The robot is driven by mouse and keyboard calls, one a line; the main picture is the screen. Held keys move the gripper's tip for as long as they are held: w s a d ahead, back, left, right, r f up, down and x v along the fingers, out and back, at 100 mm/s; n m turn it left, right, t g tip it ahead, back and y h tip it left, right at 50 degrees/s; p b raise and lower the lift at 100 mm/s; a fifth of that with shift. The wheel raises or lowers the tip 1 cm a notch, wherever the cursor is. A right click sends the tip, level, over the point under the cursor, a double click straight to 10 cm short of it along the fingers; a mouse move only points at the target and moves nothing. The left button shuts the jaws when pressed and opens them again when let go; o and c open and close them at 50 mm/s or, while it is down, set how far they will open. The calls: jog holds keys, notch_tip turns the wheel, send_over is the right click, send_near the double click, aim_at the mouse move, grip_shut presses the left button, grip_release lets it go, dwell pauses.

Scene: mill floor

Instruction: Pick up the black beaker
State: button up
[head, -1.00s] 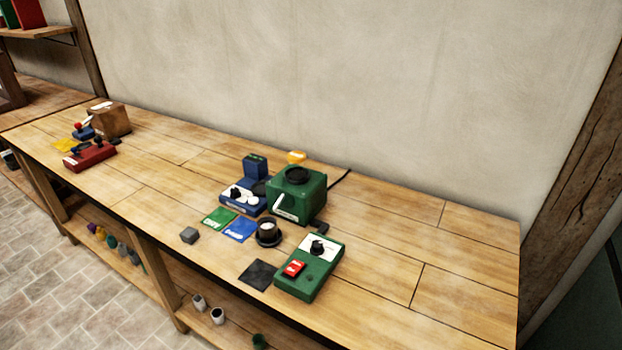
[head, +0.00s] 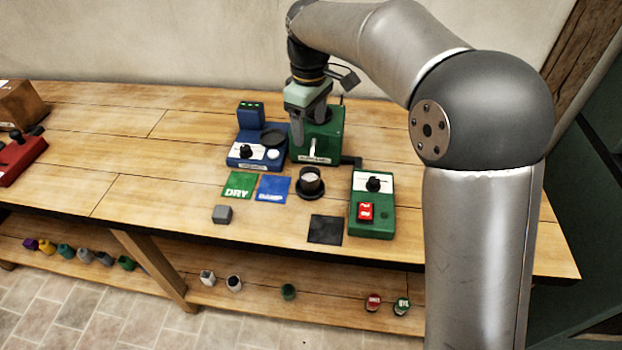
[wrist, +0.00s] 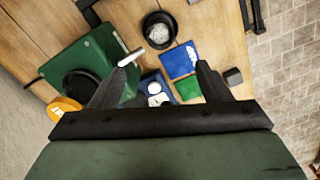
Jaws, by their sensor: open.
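The black beaker (head: 310,180) stands upright on the bench, on a round black base, with something pale inside. It also shows at the top of the wrist view (wrist: 159,28). My gripper (head: 308,128) is open and empty, raised above the bench in front of the green machine (head: 328,138), up and behind the beaker in the head view. In the wrist view its two fingers (wrist: 166,66) are spread apart, and the beaker lies beyond their tips, not between them.
A blue device (head: 256,150) stands left of the green machine. A green DRY card (head: 238,184) and a blue card (head: 273,188) lie left of the beaker. A green control box (head: 372,212) with a red switch stands right. A black square (head: 325,229) and grey block (head: 222,214) lie in front.

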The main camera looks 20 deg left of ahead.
aim_at(310, 175)
notch_tip(310, 175, down, 16)
jog(key=shift+f+p, duration=0.2)
jog(key=shift+p, duration=0.3)
jog(key=c, duration=1.1)
